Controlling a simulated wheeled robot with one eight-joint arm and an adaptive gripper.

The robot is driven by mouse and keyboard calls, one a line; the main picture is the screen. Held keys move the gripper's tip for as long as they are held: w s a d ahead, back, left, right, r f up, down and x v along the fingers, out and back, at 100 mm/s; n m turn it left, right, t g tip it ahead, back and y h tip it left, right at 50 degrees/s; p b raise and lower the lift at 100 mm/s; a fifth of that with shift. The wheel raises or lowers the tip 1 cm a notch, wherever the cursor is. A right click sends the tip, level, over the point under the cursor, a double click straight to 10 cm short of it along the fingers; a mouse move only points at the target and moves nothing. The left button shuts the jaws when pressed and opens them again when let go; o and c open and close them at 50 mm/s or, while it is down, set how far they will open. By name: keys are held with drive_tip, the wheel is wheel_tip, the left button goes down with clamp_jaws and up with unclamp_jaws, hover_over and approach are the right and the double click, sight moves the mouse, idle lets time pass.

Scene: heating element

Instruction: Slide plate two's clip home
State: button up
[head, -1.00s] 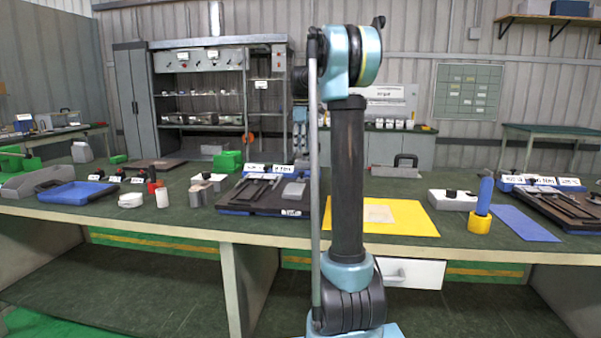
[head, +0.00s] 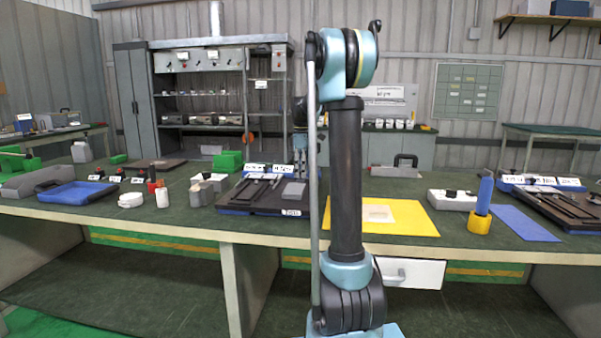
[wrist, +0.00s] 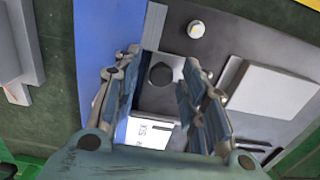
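A dark plate fixture with blue edging (head: 232,207) lies on the bench left of my arm in the head view. In the wrist view its dark plate (wrist: 225,45) and blue edge (wrist: 92,40) lie below my gripper (wrist: 160,62). My gripper is open, its fingers apart. A round black knob (wrist: 161,75) on a grey piece shows between the fingers; I cannot tell whether they touch it. A white label (wrist: 148,133) lies nearer the palm, its text unclear. The view does not clearly show which piece is plate two's clip.
A light grey block (wrist: 265,92) sits right of my fingers. In the head view a yellow mat (head: 415,220) lies to the right, then a blue cylinder in a yellow holder (head: 481,222), and a second plate fixture (head: 560,207). A blue tray (head: 75,194) is at left.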

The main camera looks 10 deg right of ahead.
clamp_jaws()
drive_tip(key=shift+s+a, duration=0.3)
drive_tip(key=shift+s, duration=0.55)
drive_tip(key=shift+s+a, duration=0.25)
drive_tip(key=shift+s, duration=0.6)
drive_tip(key=shift+s+a, duration=0.3)
drive_tip(key=shift+s, duration=0.55)
unclamp_jaws()
wheel_tip(320, 180, up, 12)
